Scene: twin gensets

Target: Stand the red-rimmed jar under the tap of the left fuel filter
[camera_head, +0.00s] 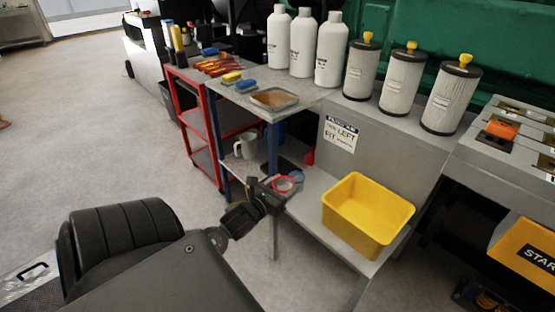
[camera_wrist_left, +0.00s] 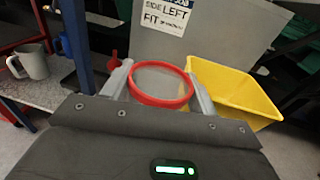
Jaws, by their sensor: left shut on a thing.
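My left gripper (camera_head: 272,191) reaches in from the lower left, in front of the bench's lower shelf. It is shut on the red-rimmed jar (camera_head: 283,184), whose red rim faces up. In the left wrist view the jar (camera_wrist_left: 161,84) sits between the two grey fingers (camera_wrist_left: 160,90), its clear body mostly hidden by the gripper. A sign (camera_head: 341,135) with the word LEFT is on the grey panel above the shelf. I cannot make out a left fuel filter with a tap. My right gripper is not in view.
A yellow bin (camera_head: 367,214) stands on the lower shelf, right of the jar. White bottles (camera_head: 303,45), filter cartridges (camera_head: 403,80) and a tray (camera_head: 274,99) stand on top. Floor at left is clear.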

